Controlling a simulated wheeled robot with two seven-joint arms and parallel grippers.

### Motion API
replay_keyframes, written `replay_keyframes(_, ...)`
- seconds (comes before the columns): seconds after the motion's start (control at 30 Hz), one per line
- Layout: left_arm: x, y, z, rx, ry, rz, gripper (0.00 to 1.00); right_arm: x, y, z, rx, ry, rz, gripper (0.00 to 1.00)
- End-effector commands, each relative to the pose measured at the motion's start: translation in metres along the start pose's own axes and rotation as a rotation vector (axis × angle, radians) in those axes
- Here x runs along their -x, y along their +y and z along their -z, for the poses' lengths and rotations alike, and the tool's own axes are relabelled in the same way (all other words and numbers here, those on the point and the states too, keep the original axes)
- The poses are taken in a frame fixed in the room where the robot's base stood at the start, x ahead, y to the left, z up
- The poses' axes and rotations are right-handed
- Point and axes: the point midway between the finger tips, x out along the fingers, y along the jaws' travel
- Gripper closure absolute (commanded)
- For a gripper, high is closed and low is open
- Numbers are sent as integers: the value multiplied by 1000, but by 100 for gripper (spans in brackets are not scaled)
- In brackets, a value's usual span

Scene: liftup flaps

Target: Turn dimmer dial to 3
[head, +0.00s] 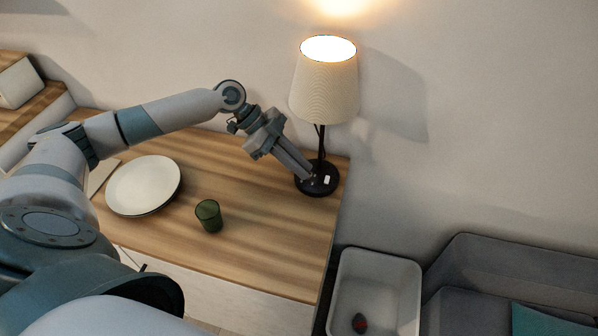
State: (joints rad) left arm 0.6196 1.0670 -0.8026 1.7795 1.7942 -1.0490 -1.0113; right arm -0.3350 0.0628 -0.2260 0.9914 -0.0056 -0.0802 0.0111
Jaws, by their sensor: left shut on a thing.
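A table lamp (325,95) with a cream shade stands lit at the right back of the wooden cabinet top. Its round black base (318,186) carries a small white piece (327,180) on its right side. My left gripper (308,175) reaches down from the left to the lamp base, with its fingertips at the base's left part. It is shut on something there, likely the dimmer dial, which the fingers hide. No dial marking can be read. My right gripper is not in view.
A white plate (144,185) and a green cup (209,215) stand on the wooden top (270,240), left of the lamp. A pale bin (376,290) with a small dark red item stands right of the cabinet. A grey sofa (490,265) is at far right.

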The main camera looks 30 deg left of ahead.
Motion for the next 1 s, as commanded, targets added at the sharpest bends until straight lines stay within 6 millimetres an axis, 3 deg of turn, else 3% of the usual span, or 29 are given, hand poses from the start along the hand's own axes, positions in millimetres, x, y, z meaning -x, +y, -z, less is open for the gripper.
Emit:
replay_keyframes(0.2, -7, -2, -4, -97, 1, -105, 100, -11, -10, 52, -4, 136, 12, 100)
replay_keyframes(0.6, -7, -7, -2, -284, -1, -294, 100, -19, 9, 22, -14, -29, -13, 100)
replay_keyframes(1.0, -6, -7, -1, -329, -4, -343, 100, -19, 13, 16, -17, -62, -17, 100)
